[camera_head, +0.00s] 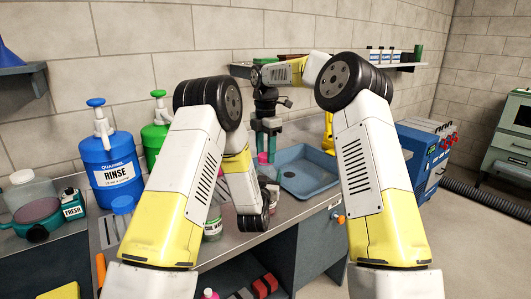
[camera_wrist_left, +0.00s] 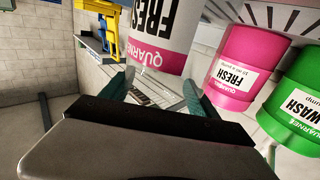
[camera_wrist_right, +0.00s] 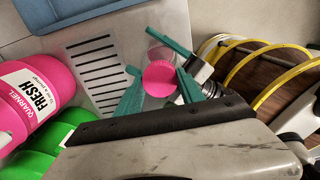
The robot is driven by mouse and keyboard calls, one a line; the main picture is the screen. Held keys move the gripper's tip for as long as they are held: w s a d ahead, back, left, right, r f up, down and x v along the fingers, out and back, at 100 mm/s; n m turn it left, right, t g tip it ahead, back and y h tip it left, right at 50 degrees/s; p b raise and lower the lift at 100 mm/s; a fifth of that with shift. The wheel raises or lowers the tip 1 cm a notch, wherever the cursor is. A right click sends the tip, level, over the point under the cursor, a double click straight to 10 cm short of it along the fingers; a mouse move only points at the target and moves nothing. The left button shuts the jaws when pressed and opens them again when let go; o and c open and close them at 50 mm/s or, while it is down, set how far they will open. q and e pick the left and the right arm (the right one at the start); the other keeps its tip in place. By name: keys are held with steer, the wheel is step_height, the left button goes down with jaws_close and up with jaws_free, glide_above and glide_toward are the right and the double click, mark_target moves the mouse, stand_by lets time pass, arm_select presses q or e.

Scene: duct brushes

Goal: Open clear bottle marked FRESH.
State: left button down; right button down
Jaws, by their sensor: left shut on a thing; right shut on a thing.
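The bottle marked FRESH (camera_wrist_left: 160,35) has a white label with a pink band and stands between the teal fingers of my left gripper (camera_wrist_left: 158,90), which is shut on it. In the head view my left arm hides most of that gripper. My right gripper (camera_head: 264,142) points down above the bottle, and its teal fingers are shut on the pink cap (camera_wrist_right: 158,78). The cap also shows in the head view (camera_head: 262,158), just below those fingers. Whether the cap is still seated on the bottle cannot be told.
A blue RINSE jug (camera_head: 108,165) and a green jug (camera_head: 155,140) stand at the back left. A pink FRESH jug (camera_wrist_left: 245,65) stands near a green WASH jug (camera_wrist_left: 300,95). A blue tray (camera_head: 308,180) lies to the right. A container with a FRESH tag (camera_head: 72,211) is at far left.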

mark_target(266, 155)
steer(key=shift+r, duration=0.2)
steer(key=shift+r, duration=0.95)
steer(key=shift+r, duration=2)
arm_select(q)
steer(key=shift+c, duration=0.6)
jaws_free()
